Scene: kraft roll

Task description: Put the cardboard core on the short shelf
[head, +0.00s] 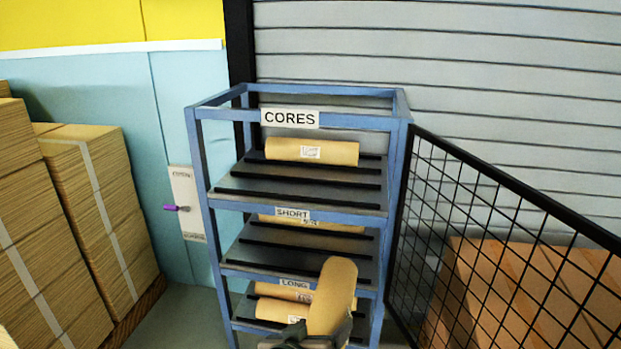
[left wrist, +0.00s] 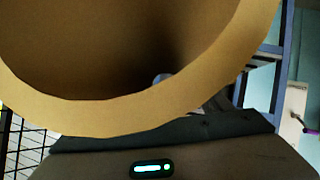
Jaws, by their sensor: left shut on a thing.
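The held cardboard core (head: 334,292) is a plain brown tube, tilted up in front of the rack's lower right part. My left gripper (head: 318,338) is shut on its lower end at the bottom of the head view. In the left wrist view the core's open end (left wrist: 150,117) fills the upper half. The blue rack (head: 203,165) has a CORES sign on top. The SHORT label (head: 292,214) is on the upper shelf's front edge, and the LONG label (head: 294,284) is on the middle shelf's front edge. My right gripper is out of view.
A core (head: 312,151) lies on the upper shelf (head: 250,188). Another (head: 340,226) lies at the back of the middle shelf (head: 250,255). Two lie on the bottom shelf. A black mesh panel (head: 490,225) stands at right, cardboard stacks (head: 90,190) at left.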

